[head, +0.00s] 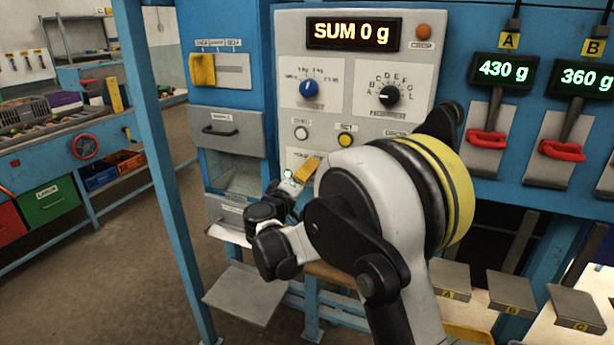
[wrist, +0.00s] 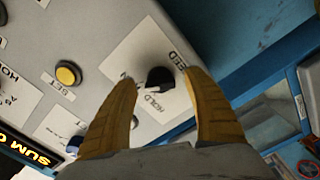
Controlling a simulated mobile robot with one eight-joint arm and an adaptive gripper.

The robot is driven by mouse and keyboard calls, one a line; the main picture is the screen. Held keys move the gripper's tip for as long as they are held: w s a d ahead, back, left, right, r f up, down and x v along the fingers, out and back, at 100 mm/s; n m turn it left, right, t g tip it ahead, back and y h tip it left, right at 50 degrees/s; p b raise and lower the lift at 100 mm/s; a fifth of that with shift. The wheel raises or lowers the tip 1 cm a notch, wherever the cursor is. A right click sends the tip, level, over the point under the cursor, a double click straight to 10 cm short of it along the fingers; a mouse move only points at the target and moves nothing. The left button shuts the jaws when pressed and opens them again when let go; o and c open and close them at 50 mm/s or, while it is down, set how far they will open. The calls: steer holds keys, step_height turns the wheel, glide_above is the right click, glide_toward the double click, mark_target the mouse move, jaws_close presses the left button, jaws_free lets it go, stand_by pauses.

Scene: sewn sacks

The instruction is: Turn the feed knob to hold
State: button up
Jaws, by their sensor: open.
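The feed knob (wrist: 160,77) is black with a light pointer mark and sits on a white plate (wrist: 128,62) in the wrist view. HOLD is printed below it there and FEED at its upper right, partly behind a finger. The pointer's exact setting is hard to tell. My gripper (wrist: 158,84) is open, with one yellow finger on either side of the knob; contact cannot be told. In the head view my gripper (head: 307,170) is at the lower panel, and it and my arm hide the knob.
The grey control panel (head: 292,35) bears a blue knob (head: 309,89), a black lettered selector (head: 389,95) and a yellow SET button (head: 345,140). The display (head: 353,33) reads SUM 0 g. A grey drawer (head: 228,130) is left of my gripper; a blue post (head: 160,150) stands further left.

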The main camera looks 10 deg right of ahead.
steer(key=shift+w+d, duration=0.15)
steer(key=shift+w, duration=0.1)
steer(key=c, duration=1.2)
steer(key=shift+o, duration=0.2)
steer(key=shift+r+n, duration=0.1)
steer(key=shift+n, duration=0.2)
steer(key=n, duration=1.1)
steer(key=shift+r, duration=0.1)
steer(key=shift+n, duration=0.3)
